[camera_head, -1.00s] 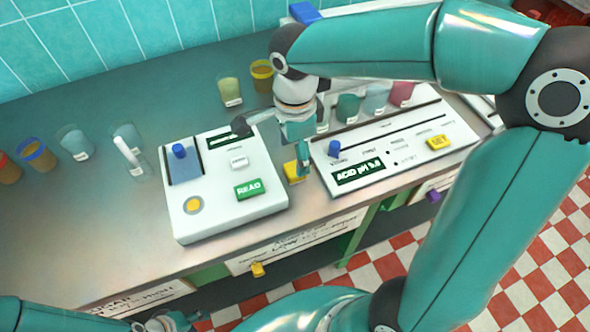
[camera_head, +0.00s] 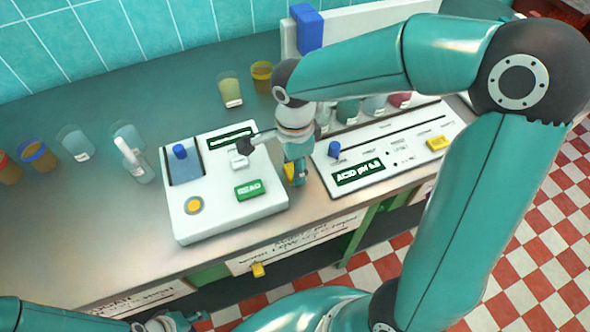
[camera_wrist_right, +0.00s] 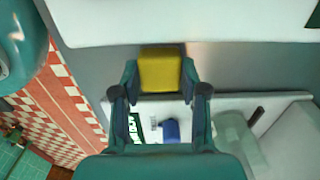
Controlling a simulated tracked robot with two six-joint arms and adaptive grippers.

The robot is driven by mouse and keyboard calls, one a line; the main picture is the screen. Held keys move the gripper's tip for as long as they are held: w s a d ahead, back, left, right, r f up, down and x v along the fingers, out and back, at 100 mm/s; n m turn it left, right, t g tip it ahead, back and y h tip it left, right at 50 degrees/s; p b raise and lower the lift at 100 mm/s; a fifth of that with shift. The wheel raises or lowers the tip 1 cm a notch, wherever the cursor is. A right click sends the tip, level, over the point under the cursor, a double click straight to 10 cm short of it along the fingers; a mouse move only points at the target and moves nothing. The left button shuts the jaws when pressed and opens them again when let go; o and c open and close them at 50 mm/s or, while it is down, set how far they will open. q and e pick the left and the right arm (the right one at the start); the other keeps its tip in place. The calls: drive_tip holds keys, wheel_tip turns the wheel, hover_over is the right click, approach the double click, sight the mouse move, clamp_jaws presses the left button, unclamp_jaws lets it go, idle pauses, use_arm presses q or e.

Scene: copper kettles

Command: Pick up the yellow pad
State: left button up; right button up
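The yellow pad (camera_head: 289,172) is a small block in the narrow gap between the READ device and the pH device. My right gripper (camera_head: 296,178) reaches down over it, and one finger hides its right part. In the right wrist view the yellow pad (camera_wrist_right: 160,70) lies between the two fingertips of my right gripper (camera_wrist_right: 160,78), one on each side and very close to its edges. I cannot tell whether they press on it, or whether it is off the counter. My left gripper (camera_head: 168,323) is at the bottom edge, mostly cut off, and its fingers are not clear.
The white READ device (camera_head: 222,212) stands left of the pad. The white pH device (camera_head: 395,150) stands right of it. Several beakers and cups, including a green-yellow beaker (camera_head: 230,90), stand behind and to the left. The counter's front edge is close. A blue block (camera_head: 308,28) is at the back.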

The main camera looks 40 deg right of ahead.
drive_tip(key=shift+r, duration=0.1)
drive_tip(key=shift+c, duration=0.3)
wheel_tip(320, 180, up, 20)
drive_tip(key=p, duration=0.1)
drive_tip(key=shift+p, duration=0.4)
